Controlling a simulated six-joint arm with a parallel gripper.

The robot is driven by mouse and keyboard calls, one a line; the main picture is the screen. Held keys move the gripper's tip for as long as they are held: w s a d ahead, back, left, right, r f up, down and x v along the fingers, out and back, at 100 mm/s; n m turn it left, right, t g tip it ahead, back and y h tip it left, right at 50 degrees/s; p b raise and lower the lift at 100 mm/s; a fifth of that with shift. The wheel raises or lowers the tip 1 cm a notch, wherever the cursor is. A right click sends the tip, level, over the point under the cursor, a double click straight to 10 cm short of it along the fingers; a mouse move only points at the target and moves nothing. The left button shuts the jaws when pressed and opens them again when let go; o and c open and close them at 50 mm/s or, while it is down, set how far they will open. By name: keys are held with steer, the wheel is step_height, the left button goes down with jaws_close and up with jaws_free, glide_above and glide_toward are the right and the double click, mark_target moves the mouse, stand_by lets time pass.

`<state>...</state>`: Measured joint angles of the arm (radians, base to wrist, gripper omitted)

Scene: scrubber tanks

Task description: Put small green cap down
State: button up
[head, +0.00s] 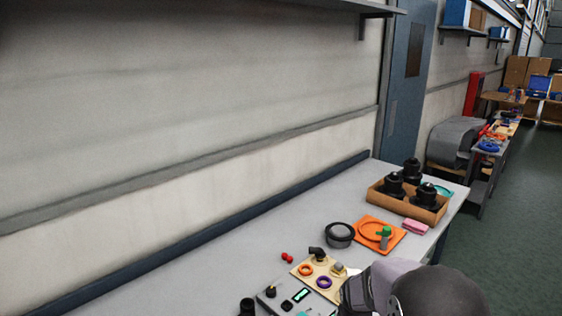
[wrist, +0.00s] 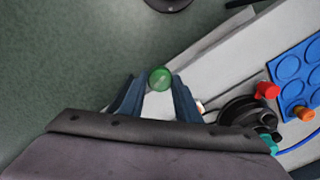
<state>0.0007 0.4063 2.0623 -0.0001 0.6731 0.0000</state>
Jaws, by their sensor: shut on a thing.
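In the wrist view, my gripper (wrist: 158,88) is shut on the small green cap (wrist: 160,78), which shows as a round green piece between the fingertips. Behind it lie grey-green floor and the pale edge of a table, so the cap appears near that edge; its height cannot be told. In the head view, my arm fills the bottom right, and the fingers and held cap are not visible. A blue mat (wrist: 293,75) with round outlines lies at the right of the wrist view.
Red cap (wrist: 268,90), orange cap (wrist: 304,113) and a black round part (wrist: 246,115) lie right of my fingers. The head view shows a bench with an orange tray (head: 397,248) bearing a green-topped item (head: 383,232), and a cardboard box (head: 426,216) of black parts.

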steer(key=s+a+f+n+b, duration=0.2)
steer(key=a+n, duration=0.2)
steer(key=a, duration=0.9)
steer(key=s+a+f+n+b, duration=0.1)
steer(key=s+a+n+b, duration=0.15)
steer(key=a, duration=0.95)
steer(key=a+r+n, duration=0.6)
steer(key=a, duration=0.3)
steer(key=shift+s+d+f+n+p, duration=0.2)
steer(key=shift+f+n+p, duration=0.3)
steer(key=shift+f, duration=1.1)
steer(key=shift+s+d+f+n+p, duration=0.2)
steer(key=shift+f+n+p, duration=0.25)
steer(key=shift+f, duration=1.1)
steer(key=shift+s+d+f+n+p, duration=0.15)
steer(key=shift+f+n+p, duration=0.35)
steer(key=shift+f, duration=1.1)
